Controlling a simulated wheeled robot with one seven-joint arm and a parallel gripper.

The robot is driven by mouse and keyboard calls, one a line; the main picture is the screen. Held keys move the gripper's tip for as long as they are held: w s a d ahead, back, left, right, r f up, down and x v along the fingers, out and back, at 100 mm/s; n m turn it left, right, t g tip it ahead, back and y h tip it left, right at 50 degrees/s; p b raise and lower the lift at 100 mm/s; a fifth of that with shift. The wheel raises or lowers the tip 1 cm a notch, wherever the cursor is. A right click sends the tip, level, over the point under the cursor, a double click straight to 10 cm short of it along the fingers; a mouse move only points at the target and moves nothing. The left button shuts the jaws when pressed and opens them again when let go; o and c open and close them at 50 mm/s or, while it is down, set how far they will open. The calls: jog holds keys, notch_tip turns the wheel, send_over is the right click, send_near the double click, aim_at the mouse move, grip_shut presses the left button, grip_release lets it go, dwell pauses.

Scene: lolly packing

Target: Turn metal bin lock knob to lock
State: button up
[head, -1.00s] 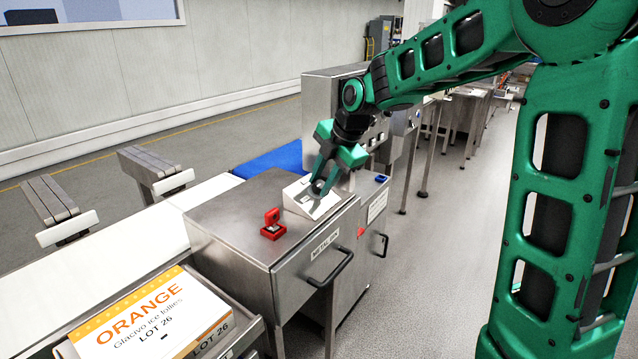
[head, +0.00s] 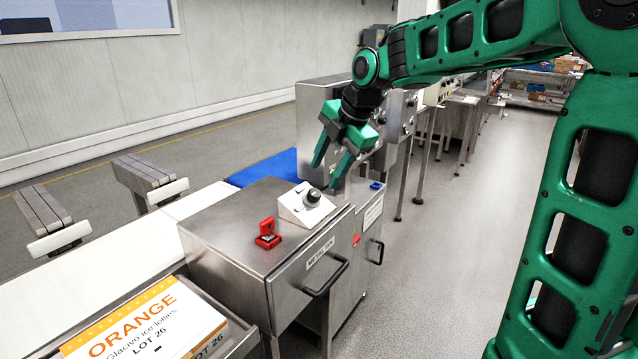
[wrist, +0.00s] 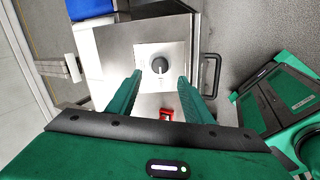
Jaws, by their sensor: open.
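The metal bin (head: 235,222) is a steel cabinet with a METAL BIN label and a black front handle. Its lock knob (head: 312,197) is dark and round, on a pale sloped housing (head: 297,209) on the bin's top. My gripper (head: 328,172) is open and empty, above and slightly behind the knob, clear of it. In the wrist view the knob (wrist: 160,65) shows beyond the two open green fingertips (wrist: 159,79), roughly centred between them, with a white pointer line on it. I cannot tell whether that position is locked.
An orange-labelled lolly box (head: 150,325) lies at the front left. A white conveyor (head: 110,252) runs along the left. Clear floor (head: 440,230) lies to the right.

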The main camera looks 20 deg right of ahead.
jog(key=shift+v, duration=1.5)
jog(key=s+d+f+m+g, duration=0.1)
jog(key=s+d+f+m, duration=0.3)
jog(key=s+m, duration=0.5)
jog(key=s+d+f+m+g+h, duration=0.1)
jog(key=s+d+f+m, duration=0.4)
jog(key=s+m, duration=0.5)
jog(key=s+d+f+m+g+h, duration=0.1)
jog(key=s+d+f+m, duration=0.4)
jog(key=s+m, duration=0.5)
jog(key=s+f+g, duration=0.1)
jog(key=s, duration=0.5)
jog(key=shift+d+g, duration=0.2)
jog(key=shift+g, duration=0.1)
jog(key=c, duration=0.4)
jog(key=shift+w+a, duration=0.1)
